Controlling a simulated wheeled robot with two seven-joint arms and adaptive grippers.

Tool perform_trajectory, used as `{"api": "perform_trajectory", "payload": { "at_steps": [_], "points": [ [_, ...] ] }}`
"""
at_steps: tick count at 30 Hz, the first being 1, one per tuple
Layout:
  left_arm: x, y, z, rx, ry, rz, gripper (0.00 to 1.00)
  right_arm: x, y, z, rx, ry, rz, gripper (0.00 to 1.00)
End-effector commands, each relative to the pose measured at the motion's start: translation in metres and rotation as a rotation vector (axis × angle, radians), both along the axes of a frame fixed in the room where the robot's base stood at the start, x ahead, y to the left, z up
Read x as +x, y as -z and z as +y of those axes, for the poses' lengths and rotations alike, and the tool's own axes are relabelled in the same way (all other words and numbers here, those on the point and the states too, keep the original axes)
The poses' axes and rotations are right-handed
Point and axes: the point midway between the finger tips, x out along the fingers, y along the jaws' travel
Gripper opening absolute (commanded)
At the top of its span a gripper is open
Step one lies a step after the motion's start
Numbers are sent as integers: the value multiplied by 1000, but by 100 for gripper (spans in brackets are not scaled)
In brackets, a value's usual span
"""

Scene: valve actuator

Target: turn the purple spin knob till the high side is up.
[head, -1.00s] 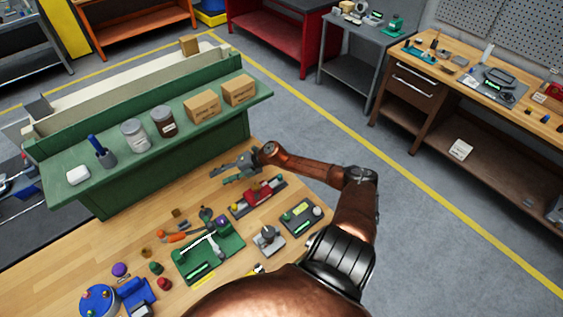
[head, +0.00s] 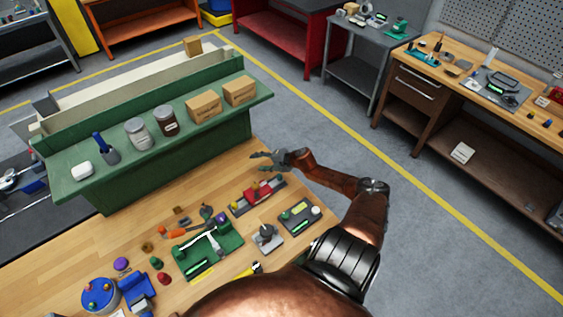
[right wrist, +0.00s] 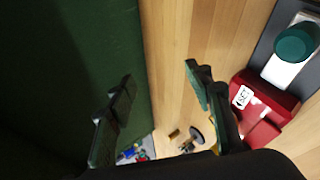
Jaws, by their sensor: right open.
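A small purple part (head: 221,218) sits at the upper right of a green board (head: 226,246) on the wooden table. A separate purple round piece (head: 121,264) lies to the left, near a blue device. I cannot tell from its size which one is the spin knob, nor which side is high. My right gripper (head: 262,161) is open and empty over the table's far edge, beyond the red fixture and apart from both purple parts. In the right wrist view its two fingers (right wrist: 160,82) are spread, with bare wood and green bench between them. My left gripper is out of view.
A red fixture (head: 258,195) stands below my right gripper and also shows in the right wrist view (right wrist: 262,105). A dark panel (head: 300,217) and a grey device (head: 266,236) stand nearby. A green bench (head: 75,187) with jars and boxes borders the table's far side.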

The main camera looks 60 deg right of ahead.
Motion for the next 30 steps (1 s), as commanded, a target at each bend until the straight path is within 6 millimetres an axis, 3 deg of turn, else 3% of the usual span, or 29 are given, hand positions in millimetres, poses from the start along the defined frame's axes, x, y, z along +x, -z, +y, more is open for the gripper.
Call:
{"api": "perform_trajectory", "payload": {
  "at_steps": [15,21,30],
  "points": [
    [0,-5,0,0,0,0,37,-41,29,-69,25,225,42,47],
    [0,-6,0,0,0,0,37,-49,34,-81,26,265,50,47],
    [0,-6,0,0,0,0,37,-52,35,-84,28,272,50,47]
  ]
}}
